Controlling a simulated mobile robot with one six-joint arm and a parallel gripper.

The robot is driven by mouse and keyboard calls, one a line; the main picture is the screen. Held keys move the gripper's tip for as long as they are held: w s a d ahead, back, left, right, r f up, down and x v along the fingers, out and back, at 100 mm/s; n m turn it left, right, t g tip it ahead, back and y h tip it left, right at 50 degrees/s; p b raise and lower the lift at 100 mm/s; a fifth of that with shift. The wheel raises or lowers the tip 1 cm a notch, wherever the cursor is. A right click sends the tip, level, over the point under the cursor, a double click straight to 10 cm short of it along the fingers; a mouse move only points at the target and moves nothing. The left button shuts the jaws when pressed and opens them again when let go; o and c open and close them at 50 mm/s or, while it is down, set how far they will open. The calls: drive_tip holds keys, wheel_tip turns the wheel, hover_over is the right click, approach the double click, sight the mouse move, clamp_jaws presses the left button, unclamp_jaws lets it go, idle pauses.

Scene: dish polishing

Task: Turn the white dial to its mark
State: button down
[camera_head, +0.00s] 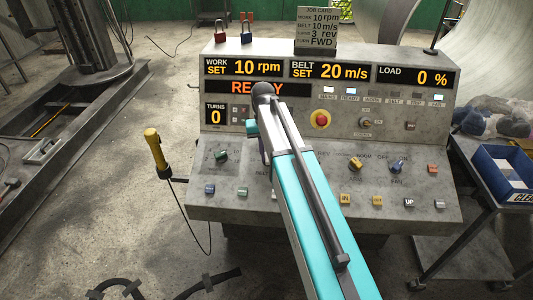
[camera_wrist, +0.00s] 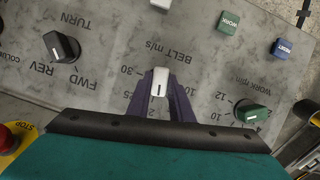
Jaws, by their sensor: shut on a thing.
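The white dial (camera_wrist: 159,77) stands under the "BELT m/s" label in the wrist view. My gripper (camera_wrist: 160,92) is shut on it, with one purple finger on each side. A dark line on the dial points to the bottom of the picture; the scale there is hidden by my gripper. The figures 30, 25 and 10 show around it. In the head view my arm hides the dial and the fingers. The belt display (camera_head: 329,72) reads 20 m/s. The job card (camera_head: 318,28) seems to read belt 10 m/s.
A green dial (camera_wrist: 252,113) is right of my gripper and a black dial (camera_wrist: 62,47) is to the left. A red stop button (camera_wrist: 8,139) is at lower left. A yellow-handled tool (camera_head: 155,150) hangs left of the console (camera_head: 230,205). A blue bin (camera_head: 500,172) stands at right.

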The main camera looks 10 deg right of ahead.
drive_tip(key=n+h, duration=0.1)
drive_tip(key=n, duration=0.3)
drive_tip(key=shift+a+p, duration=0.2)
drive_tip(key=shift+p, duration=0.15)
drive_tip(key=n+h, duration=0.1)
drive_tip(key=n, duration=0.2)
drive_tip(key=shift+n+t+h, duration=0.3)
drive_tip(key=n+t+h+p, duration=0.1)
drive_tip(key=n, duration=0.3)
drive_tip(key=shift+s, duration=0.1)
drive_tip(key=shift+n+t+h+p, duration=0.35)
drive_tip(key=shift+n+t, duration=0.15)
drive_tip(key=shift+n, duration=1.2)
drive_tip(key=shift+r, duration=0.1)
drive_tip(key=c, duration=1.6)
unclamp_jaws()
